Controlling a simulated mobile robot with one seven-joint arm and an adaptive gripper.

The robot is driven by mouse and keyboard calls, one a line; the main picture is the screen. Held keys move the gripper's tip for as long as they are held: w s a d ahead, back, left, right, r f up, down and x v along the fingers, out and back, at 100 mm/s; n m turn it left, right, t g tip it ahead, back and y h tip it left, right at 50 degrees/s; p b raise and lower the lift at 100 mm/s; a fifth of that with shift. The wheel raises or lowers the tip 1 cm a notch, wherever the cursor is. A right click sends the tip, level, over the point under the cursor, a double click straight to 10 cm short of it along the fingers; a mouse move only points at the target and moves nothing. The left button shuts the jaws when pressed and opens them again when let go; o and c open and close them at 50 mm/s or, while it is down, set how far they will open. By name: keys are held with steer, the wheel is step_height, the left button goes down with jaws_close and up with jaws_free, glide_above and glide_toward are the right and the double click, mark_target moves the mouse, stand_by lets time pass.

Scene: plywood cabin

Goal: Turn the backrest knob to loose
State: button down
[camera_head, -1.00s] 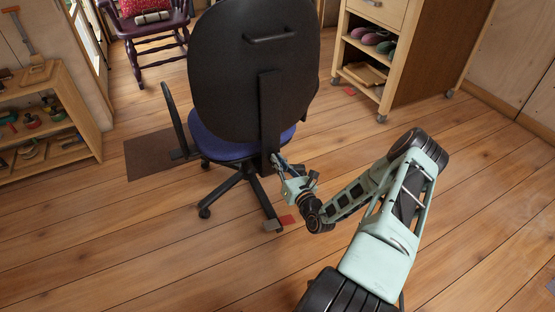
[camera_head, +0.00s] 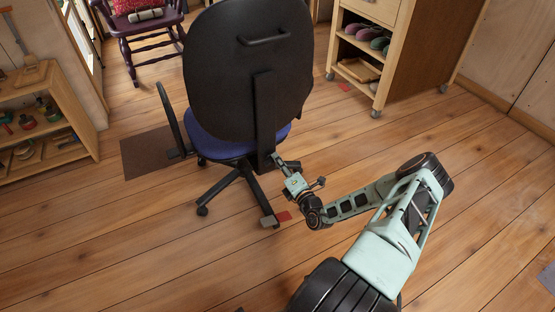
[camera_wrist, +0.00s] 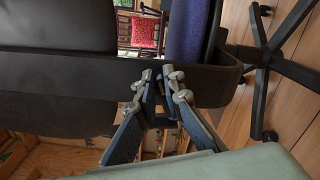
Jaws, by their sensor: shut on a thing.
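The office chair has a black backrest (camera_head: 240,70), a blue seat (camera_head: 220,143) and a black upright bar (camera_head: 264,105) behind the back. My gripper (camera_head: 277,161) is at the lower end of this bar, on its right side. In the wrist view, the two fingers (camera_wrist: 163,82) come close together at the dark bar (camera_wrist: 60,72), with a small dark part between them. This part appears to be the backrest knob; the fingers mostly hide it, so its turn angle cannot be read.
The chair's five-star base (camera_head: 232,182) stands on the plank floor. A wooden cabinet (camera_head: 405,60) on castors is at the back right, a low shelf (camera_head: 45,120) at the left, and a rocking chair (camera_head: 140,30) at the back.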

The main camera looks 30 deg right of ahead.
steer(key=shift+f+m, duration=0.25)
steer(key=shift+m, duration=0.85)
steer(key=shift+f+m, duration=0.2)
steer(key=shift+m, duration=0.9)
steer(key=c, duration=2)
jaws_free()
steer(key=shift+c, duration=0.2)
steer(key=shift+s, duration=0.15)
steer(key=s, duration=0.7)
steer(key=shift+s+d, duration=0.15)
